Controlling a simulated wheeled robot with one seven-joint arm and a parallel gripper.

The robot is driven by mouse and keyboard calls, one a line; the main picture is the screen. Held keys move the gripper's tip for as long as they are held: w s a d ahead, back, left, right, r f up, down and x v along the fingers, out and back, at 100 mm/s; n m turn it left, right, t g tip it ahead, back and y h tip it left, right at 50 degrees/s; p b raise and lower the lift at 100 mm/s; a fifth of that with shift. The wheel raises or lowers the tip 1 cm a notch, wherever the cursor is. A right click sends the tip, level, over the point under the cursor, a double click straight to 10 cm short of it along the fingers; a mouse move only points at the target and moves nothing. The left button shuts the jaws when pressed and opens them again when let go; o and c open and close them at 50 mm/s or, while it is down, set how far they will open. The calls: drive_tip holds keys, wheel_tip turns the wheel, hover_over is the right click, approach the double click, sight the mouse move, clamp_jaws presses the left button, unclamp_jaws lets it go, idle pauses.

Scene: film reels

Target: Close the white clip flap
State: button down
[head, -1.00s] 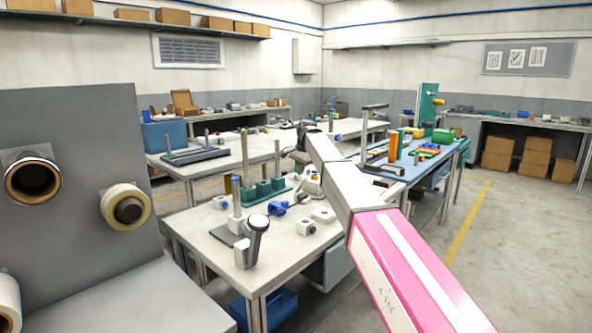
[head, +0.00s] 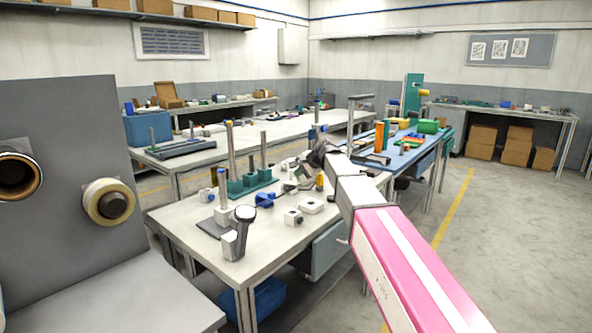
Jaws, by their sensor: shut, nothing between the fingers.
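My pink and grey arm reaches over the white-topped workbench (head: 185,222). My gripper (head: 299,184) is at its far end, above the back right part of the bench, small and partly hidden by its own wrist. It looks shut and empty. A small white block with a dark hole (head: 293,217) and a flatter white piece (head: 312,206) sit on the bench, nearer the camera than the gripper. Which of these, if either, is the white clip, and how its flap stands, I cannot tell at this size.
A black-headed device on a white base (head: 236,240) stands at the bench's front. A green stand with posts (head: 252,184) and a blue piece (head: 264,200) lie behind. A grey panel with tape rolls (head: 108,202) is close on the left. The floor right of the yellow line is open.

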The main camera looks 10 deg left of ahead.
drive_tip(key=shift+s+d+f, duration=0.15)
drive_tip(key=shift+d+f, duration=0.1)
drive_tip(key=shift+f, duration=0.25)
drive_tip(key=shift+s+d+f, duration=0.15)
drive_tip(key=shift+d+f, duration=0.1)
drive_tip(key=shift+f, duration=0.2)
drive_tip(key=shift+w+a+f, duration=0.1)
drive_tip(key=shift+a, duration=0.05)
